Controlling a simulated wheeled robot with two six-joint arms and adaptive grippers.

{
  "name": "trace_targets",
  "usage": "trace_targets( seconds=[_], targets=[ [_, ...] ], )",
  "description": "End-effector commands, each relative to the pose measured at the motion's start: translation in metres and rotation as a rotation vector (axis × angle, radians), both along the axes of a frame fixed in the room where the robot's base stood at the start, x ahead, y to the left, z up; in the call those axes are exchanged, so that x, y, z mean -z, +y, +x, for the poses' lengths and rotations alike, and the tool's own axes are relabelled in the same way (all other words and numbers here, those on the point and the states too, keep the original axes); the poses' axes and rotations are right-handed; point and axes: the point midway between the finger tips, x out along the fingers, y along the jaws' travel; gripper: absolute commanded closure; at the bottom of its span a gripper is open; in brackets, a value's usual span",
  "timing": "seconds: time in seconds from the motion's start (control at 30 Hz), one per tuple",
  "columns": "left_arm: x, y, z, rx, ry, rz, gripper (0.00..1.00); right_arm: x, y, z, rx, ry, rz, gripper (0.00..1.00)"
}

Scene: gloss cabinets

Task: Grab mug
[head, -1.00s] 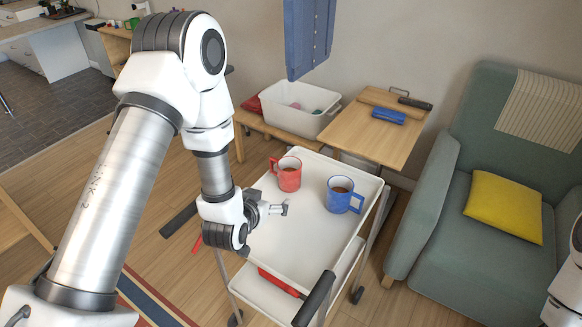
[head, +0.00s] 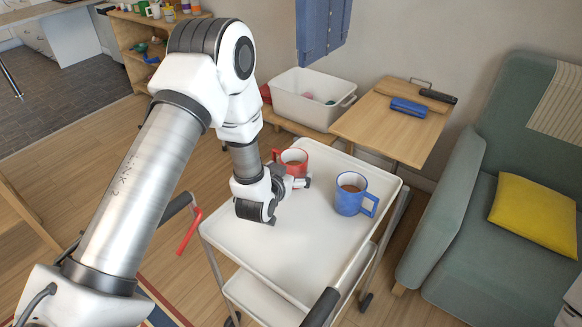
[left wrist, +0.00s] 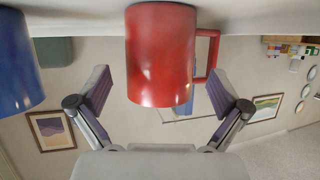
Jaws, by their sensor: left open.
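A red mug (head: 296,157) with a dark drink stands upright on the white cart's top tray (head: 262,250). A blue mug (head: 351,196), also holding a dark drink, stands to its right with its handle to the right. My left gripper (head: 301,183) is low over the tray, just in front of the red mug, and partly hides it. In the left wrist view, the picture is upside down; the open fingers (left wrist: 158,82) are on either side of the red mug (left wrist: 161,45), with its handle towards the right finger. The blue mug (left wrist: 15,62) is at the left edge. My right gripper is out of view.
The cart's dark push handle (head: 321,307) is at its near end. A white bin (head: 306,101) and a wooden table (head: 386,132) with a blue object stand behind. A green armchair (head: 462,215) with a yellow cushion is right. The tray's near part is clear.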

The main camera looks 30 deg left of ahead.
Motion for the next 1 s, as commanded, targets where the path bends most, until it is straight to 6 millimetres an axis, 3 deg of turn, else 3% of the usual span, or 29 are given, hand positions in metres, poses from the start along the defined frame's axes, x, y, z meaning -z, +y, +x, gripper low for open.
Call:
trace_targets(
  seconds=[0.1, 0.3, 0.33, 0.5, 0.57, 0.87, 1.0],
  targets=[
    [0.005, 0.002, 0.015, 0.0, -0.001, 0.0, 0.0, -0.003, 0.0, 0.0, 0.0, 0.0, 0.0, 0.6],
    [0.007, 0.002, 0.017, 0.0, 0.0, 0.0, 0.0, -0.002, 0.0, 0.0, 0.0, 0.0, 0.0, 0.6],
    [0.007, 0.002, 0.017, 0.0, 0.0, 0.0, 0.04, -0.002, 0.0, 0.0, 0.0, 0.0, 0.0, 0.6],
    [0.007, 0.002, 0.017, 0.0, 0.0, 0.0, 0.64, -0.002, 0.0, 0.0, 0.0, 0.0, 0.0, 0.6],
    [0.007, 0.002, 0.017, 0.0, 0.0, 0.0, 0.81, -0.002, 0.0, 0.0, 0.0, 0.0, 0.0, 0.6],
    [0.005, 0.002, 0.017, 0.0, -0.001, 0.0, 0.82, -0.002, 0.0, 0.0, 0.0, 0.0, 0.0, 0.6],
    [-0.005, 0.002, 0.017, 0.0, -0.003, -0.001, 0.82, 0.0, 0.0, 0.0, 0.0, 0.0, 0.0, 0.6]
  ],
)
